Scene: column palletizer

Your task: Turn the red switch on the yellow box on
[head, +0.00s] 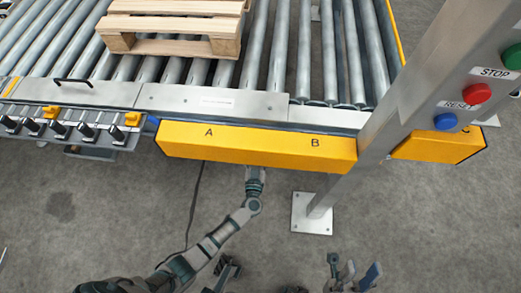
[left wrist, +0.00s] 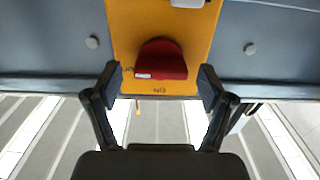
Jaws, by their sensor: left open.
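A red switch (left wrist: 162,60) is on a yellow panel of the yellow box (left wrist: 130,25) in the left wrist view. My left gripper (left wrist: 160,84) is open, with one finger on each side of the switch's lower part; I cannot tell if they touch it. In the head view my left arm reaches up to the long yellow cover marked A and B, whose edge hides the left gripper. The red switch does not show in the head view. My right gripper (head: 354,272) is low in the head view, fingers apart and empty.
The long yellow cover (head: 255,147) runs along the roller conveyor (head: 270,60), which bears a wooden pallet (head: 175,25). A metal post (head: 400,100) with a red button (head: 477,94) and a blue button (head: 446,121) stands right. The floor in front is mostly clear.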

